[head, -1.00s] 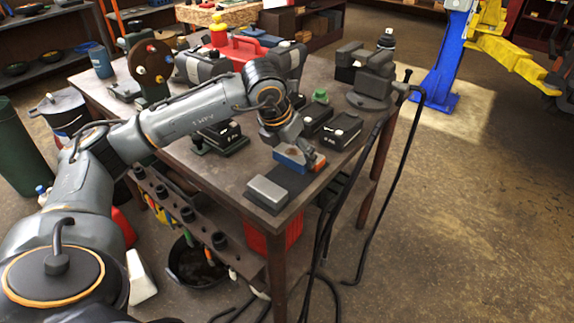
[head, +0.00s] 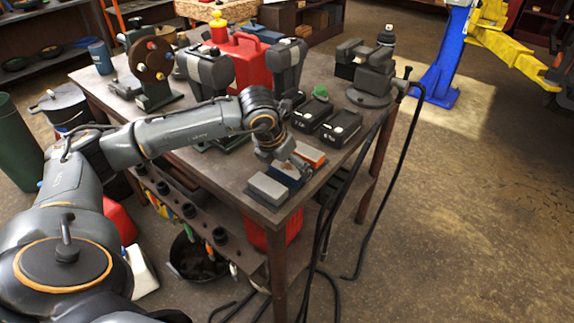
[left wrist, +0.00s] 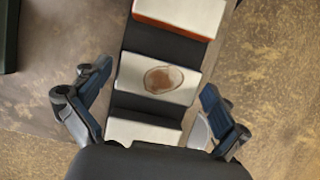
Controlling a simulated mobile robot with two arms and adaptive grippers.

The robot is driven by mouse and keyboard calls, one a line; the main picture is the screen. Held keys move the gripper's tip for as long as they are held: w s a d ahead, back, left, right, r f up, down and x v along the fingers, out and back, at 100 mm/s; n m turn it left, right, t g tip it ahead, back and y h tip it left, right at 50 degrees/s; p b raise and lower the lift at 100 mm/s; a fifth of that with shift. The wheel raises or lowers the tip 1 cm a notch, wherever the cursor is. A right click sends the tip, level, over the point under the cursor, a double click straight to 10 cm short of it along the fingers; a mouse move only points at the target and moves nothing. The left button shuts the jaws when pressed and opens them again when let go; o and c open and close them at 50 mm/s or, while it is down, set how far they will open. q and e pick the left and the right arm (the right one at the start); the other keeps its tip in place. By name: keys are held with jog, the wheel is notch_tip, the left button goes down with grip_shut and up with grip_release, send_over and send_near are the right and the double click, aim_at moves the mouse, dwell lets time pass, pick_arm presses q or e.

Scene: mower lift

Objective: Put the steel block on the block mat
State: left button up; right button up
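In the left wrist view, a pale block with a rust-brown patch (left wrist: 157,77) lies on the dark block mat (left wrist: 165,45); the patch suggests the steel block. It lies between a plain pale grey block (left wrist: 143,131) and an orange-sided block (left wrist: 182,14). In the head view, the plain grey block (head: 267,188) is at the table's front corner and the orange-sided block (head: 309,155) is farther back. My left gripper (left wrist: 157,98) is open, its fingers on either side of the stained block with gaps. My right gripper is out of view.
Black battery packs (head: 340,126) lie behind the blocks. A vise (head: 372,75) stands at the right edge, with black hoses hanging down. A red can (head: 246,62) and a hand-wheel device (head: 152,70) stand farther back. The table edge is close to the mat.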

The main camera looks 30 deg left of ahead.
pick_arm(q)
jog(key=shift+r, duration=0.2)
jog(key=b+v, duration=0.1)
jog(key=v, duration=1.1)
dwell(0.3)
